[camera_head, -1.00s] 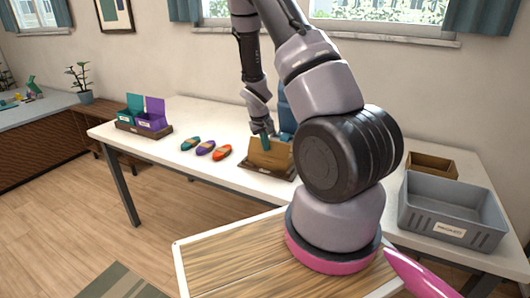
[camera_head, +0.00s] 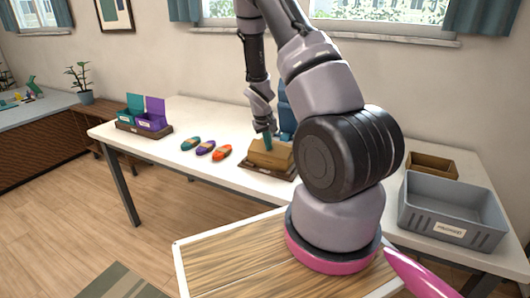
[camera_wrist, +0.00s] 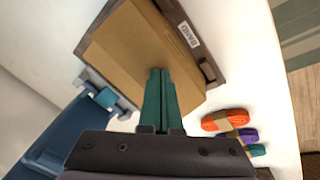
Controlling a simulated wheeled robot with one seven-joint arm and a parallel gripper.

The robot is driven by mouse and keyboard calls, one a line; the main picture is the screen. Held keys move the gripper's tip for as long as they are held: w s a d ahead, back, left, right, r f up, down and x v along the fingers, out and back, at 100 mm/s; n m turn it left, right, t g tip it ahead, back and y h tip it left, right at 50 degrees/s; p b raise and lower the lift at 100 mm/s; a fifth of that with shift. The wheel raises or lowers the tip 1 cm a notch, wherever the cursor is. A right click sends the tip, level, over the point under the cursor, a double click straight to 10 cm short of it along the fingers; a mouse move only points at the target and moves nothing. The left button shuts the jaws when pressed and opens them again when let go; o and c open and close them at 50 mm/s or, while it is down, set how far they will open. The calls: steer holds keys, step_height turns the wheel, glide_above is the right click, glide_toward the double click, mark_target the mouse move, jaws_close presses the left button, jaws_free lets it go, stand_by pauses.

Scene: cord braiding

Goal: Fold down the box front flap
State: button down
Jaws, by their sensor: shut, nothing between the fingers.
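The brown cardboard box (camera_head: 268,159) sits on a dark tray (camera_head: 263,173) on the white table. Its top looks closed and nearly flat in the head view. In the wrist view the box's broad brown face (camera_wrist: 128,50) fills the upper middle, with no flap standing clear of it. My gripper (camera_head: 268,145) is at the top of the box, fingers pointing down. Its teal fingers (camera_wrist: 162,82) are together and empty, with their tips over the brown face. I cannot tell whether they touch it. My arm hides part of the box's right side.
Green, purple and orange cord bundles (camera_head: 206,148) lie left of the box. A blue object (camera_head: 287,112) stands behind it. Teal and purple boxes (camera_head: 148,115) are at the far left. A grey bin (camera_head: 453,212) and a brown box (camera_head: 431,165) are at right.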

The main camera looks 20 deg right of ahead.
steer(key=shift+d+f, duration=0.1)
steer(key=shift+w+d+f, duration=0.35)
steer(key=shift+w+f, duration=0.05)
steer(key=shift+f, duration=0.15)
stand_by(0.4)
steer(key=shift+s+a+r, duration=0.1)
steer(key=shift+r, duration=0.5)
steer(key=shift+r, duration=0.1)
step_height(320, 180, up, 8)
stand_by(0.8)
stand_by(0.3)
